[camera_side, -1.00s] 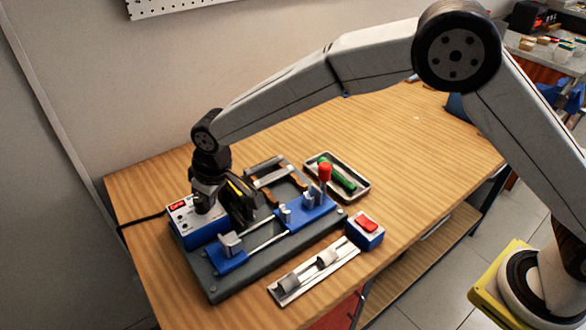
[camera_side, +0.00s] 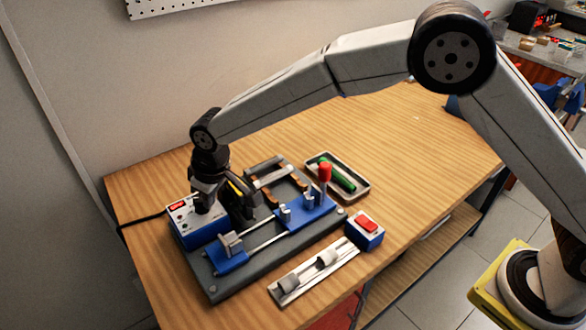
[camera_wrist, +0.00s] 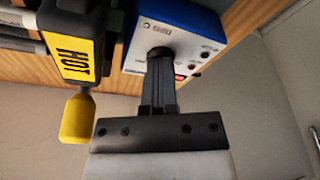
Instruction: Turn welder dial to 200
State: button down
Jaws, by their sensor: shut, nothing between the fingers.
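The welder (camera_side: 205,236) is a blue box with a white control face at the left of the fixture in the side view. It also shows in the wrist view (camera_wrist: 182,42), with a red display and small coloured lights. My gripper (camera_side: 203,208) points down at this face. In the wrist view my gripper (camera_wrist: 160,62) is shut, its fingertips right at the dark round dial (camera_wrist: 160,51). The fingers hide most of the dial, so its setting cannot be read. I cannot tell whether they touch it.
A black and yellow "HOT" tool (camera_wrist: 76,45) stands close beside my gripper. The grey fixture base (camera_side: 212,287) carries blue pipe clamps (camera_side: 229,259). A tray (camera_side: 357,190) with a green item, a red-button box (camera_side: 366,236) and a fittings rack (camera_side: 290,290) lie nearby. The bench's far right is clear.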

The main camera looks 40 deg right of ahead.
jog(key=shift+d+r, duration=0.1)
jog(key=shift+d, duration=0.05)
jog(key=shift+s+d, duration=0.1)
jog(key=shift+s, duration=0.15)
dwell(0.3)
jog(key=shift+w+a+v, duration=0.1)
jog(key=shift+w+v, duration=0.1)
jog(key=shift+v, duration=0.75)
jog(key=shift+w+a+v, duration=0.15)
jog(key=shift+w+v, duration=0.05)
jog(key=shift+v, duration=0.75)
jog(key=shift+w+a+v, duration=0.1)
jog(key=shift+w+v, duration=0.1)
jog(key=shift+v, duration=0.75)
jog(key=shift+r, duration=0.2)
